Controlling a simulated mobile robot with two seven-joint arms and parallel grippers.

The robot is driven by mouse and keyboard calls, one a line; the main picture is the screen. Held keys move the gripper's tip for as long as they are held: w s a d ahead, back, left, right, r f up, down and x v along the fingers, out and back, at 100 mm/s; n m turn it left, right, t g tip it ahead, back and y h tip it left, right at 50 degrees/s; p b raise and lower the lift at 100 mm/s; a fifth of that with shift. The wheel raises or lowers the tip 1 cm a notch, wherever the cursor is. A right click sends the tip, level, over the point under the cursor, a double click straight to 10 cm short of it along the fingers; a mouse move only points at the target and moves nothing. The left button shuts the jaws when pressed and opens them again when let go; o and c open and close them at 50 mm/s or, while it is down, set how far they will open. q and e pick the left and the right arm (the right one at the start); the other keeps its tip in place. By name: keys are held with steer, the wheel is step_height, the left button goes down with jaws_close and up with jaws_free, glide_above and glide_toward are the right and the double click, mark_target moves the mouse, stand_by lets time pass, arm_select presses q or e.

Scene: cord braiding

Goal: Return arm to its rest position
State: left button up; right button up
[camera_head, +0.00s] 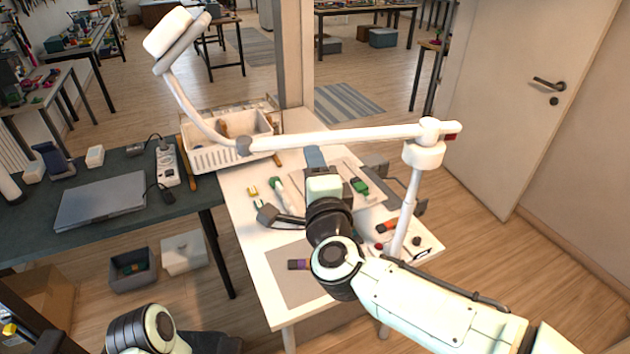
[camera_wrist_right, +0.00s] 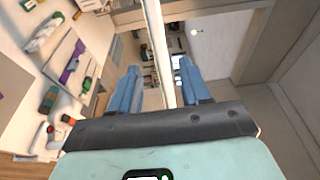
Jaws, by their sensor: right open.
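My right gripper (camera_head: 314,156) is over the white worktable (camera_head: 245,240), partly hidden behind my wrist. In the right wrist view its two blue fingers (camera_wrist_right: 158,88) are apart, with no held object visible. The white lamp arm (camera_wrist_right: 157,40) shows in the gap between them; I cannot tell how near it is. In the head view the lamp arm (camera_head: 340,137) crosses just beyond the gripper. Only part of my left arm shows at the bottom left, and its gripper is not in view.
Small tools and coloured pieces lie on the worktable, including a green piece (camera_head: 360,187) and an orange-handled tool (camera_head: 387,227). A white basket (camera_head: 205,158) stands at its back left. A laptop (camera_head: 100,200) lies on the dark table at left. A door (camera_head: 520,100) is at right.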

steer(key=shift+v, duration=0.85)
